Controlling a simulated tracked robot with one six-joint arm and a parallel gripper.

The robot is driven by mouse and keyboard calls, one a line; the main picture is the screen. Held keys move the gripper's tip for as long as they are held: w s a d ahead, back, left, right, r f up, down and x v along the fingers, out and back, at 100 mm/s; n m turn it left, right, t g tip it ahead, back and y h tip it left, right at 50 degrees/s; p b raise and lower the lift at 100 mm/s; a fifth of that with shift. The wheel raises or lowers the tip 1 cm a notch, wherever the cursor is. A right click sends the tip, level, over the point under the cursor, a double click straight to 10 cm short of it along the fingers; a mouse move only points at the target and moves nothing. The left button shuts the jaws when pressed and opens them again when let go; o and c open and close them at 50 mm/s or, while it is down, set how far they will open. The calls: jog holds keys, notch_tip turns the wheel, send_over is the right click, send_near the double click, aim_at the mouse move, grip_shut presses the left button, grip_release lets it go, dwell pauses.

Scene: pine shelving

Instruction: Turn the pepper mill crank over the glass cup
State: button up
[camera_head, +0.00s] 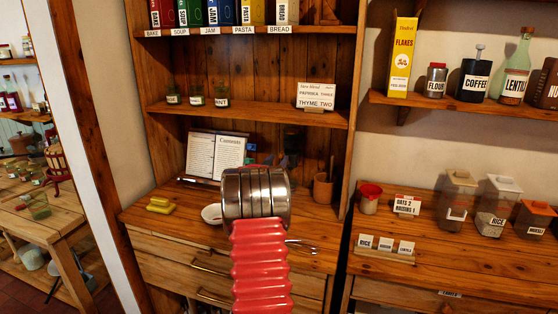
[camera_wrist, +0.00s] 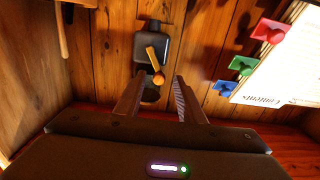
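In the wrist view a dark square-bodied pepper mill (camera_wrist: 152,47) with a brass crank (camera_wrist: 152,56) ending in a round knob (camera_wrist: 158,77) is against the wooden boards, just beyond my fingertips. My gripper (camera_wrist: 155,88) is open, its two fingers apart on either side below the knob, with no visible grip on it. A dark round shape (camera_wrist: 150,95) shows between the fingers; I cannot tell if it is the glass cup.
Coloured pegs (camera_wrist: 270,30) and an open book (camera_wrist: 285,70) lie right of the mill in the wrist view. In the head view a white bowl (camera_head: 211,214), yellow blocks (camera_head: 160,206) and a wooden pot (camera_head: 323,188) stand on the counter, below a shelf (camera_head: 250,113).

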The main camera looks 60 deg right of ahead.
jog(key=shift+d, duration=0.6)
jog(key=shift+c, duration=0.2)
